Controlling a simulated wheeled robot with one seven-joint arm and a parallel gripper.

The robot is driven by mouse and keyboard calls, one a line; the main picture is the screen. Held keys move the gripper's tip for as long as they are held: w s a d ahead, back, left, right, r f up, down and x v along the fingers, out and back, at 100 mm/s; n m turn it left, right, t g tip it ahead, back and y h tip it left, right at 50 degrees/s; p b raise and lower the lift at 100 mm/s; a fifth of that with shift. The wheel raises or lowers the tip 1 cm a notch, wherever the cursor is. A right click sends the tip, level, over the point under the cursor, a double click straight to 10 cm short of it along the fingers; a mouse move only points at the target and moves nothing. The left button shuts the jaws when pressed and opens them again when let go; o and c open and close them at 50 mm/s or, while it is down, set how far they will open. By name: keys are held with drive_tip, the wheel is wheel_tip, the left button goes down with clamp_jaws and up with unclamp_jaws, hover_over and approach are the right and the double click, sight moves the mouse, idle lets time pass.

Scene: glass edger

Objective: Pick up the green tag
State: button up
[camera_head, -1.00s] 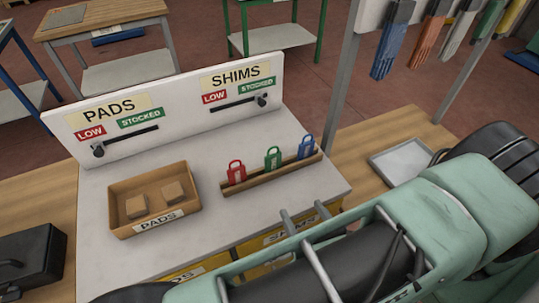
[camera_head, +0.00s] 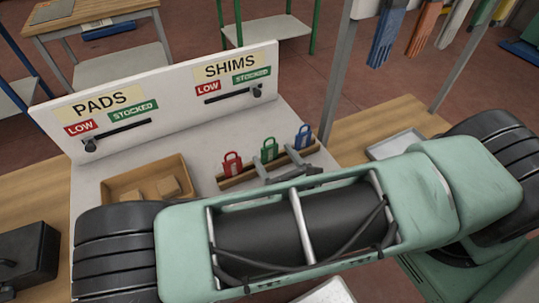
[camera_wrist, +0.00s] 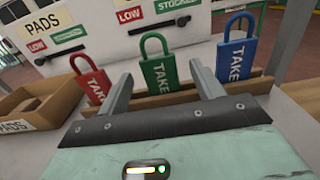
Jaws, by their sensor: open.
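The green tag (camera_head: 269,149) stands upright in a wooden rack (camera_head: 238,180), between a red tag (camera_head: 232,163) and a blue tag (camera_head: 304,136). In the wrist view the green tag (camera_wrist: 161,70) has a loop at its top and the word TAKE on its face. My gripper (camera_wrist: 162,88) is open. Its two fingers point toward the rack, with the green tag between them in that view. In the head view my gripper (camera_head: 283,165) is just in front of the rack. I cannot tell whether the fingers reach around the tag.
A wooden box labelled PADS (camera_wrist: 35,107) with small blocks stands left of the rack. A white board (camera_head: 160,100) with PADS and SHIMS sliders rises behind. A grey tray (camera_head: 393,143) lies at the right. A black case (camera_head: 28,262) is at the left.

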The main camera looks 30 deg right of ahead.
sight(270, 151)
drive_tip(key=w+p, duration=0.1)
drive_tip(key=w, duration=0.1)
drive_tip(key=w+r+p, duration=0.1)
drive_tip(key=w+p, duration=0.1)
drive_tip(key=shift+w+f, duration=0.2)
drive_tip(key=shift+w, duration=0.35)
drive_tip(key=c, duration=1)
